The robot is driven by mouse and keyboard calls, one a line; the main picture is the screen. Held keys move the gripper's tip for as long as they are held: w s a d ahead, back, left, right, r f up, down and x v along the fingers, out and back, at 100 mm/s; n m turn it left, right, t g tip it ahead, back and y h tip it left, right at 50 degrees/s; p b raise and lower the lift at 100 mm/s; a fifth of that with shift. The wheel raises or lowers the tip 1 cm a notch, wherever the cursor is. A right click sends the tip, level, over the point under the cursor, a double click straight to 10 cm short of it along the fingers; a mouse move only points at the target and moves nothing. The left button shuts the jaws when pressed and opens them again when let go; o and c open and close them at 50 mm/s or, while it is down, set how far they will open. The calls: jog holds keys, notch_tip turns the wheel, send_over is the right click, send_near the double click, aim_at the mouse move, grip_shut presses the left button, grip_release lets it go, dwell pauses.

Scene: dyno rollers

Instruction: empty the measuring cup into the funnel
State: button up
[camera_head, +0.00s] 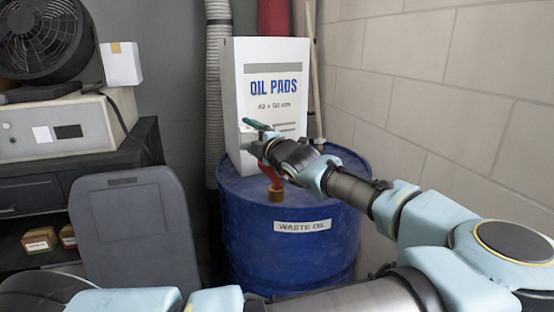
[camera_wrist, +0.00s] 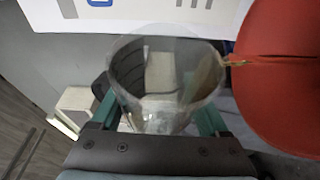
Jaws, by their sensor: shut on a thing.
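The clear measuring cup (camera_wrist: 165,85) is between the green fingers of my gripper (camera_head: 261,130), which is shut on it. In the wrist view a brownish tint shows on the cup's right side, and a small yellowish streak lies between its rim and the funnel; I cannot tell whether it is flowing liquid. The red funnel (camera_wrist: 285,75) is close to the cup's right side in the wrist view. In the head view the funnel (camera_head: 269,175) stands on top of the blue drum, partly hidden behind my gripper. The cup is barely visible there.
The blue waste-oil drum (camera_head: 285,245) carries a white oil pads box (camera_head: 270,65) close behind my gripper. A block wall (camera_head: 440,90) is on the right. A grey panel (camera_head: 135,225) and a dark bench with a fan (camera_head: 40,35) are on the left.

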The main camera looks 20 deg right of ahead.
jog(key=shift+r, duration=0.1)
jog(key=r+m+p, duration=0.1)
jog(key=p, duration=0.1)
jog(key=shift+d+p, duration=0.2)
jog(key=shift+p, duration=0.1)
jog(key=m+p, duration=0.1)
jog(key=r+t+p, duration=0.1)
jog(key=p, duration=0.1)
jog(key=shift+s+d+m, duration=0.1)
jog(key=shift+d+m, duration=0.25)
jog(key=shift+m, duration=0.05)
jog(key=shift+d+f+m, duration=0.1)
jog(key=shift+f+m, duration=0.2)
jog(key=shift+f, duration=0.15)
jog(key=shift+s+d+f+m+t+p, duration=0.1)
jog(key=shift+d+f+m+t+p, duration=0.2)
jog(key=shift+m+p, duration=0.3)
jog(key=shift+d+r+m+p, duration=0.2)
jog(key=shift+r+m+p, duration=0.15)
jog(key=shift+p, duration=0.2)
jog(key=shift+s+d+r+m+t+h+p, duration=0.1)
jog(key=shift+d+m+t+h+p, duration=0.3)
jog(key=shift+m, duration=0.55)
jog(key=shift+s+d+r+m+t+h+p, duration=0.1)
jog(key=shift+d+m+t+h+p, duration=0.3)
jog(key=shift+m, duration=0.5)
jog(key=shift+d+m, duration=0.1)
jog(key=shift+m, duration=0.2)
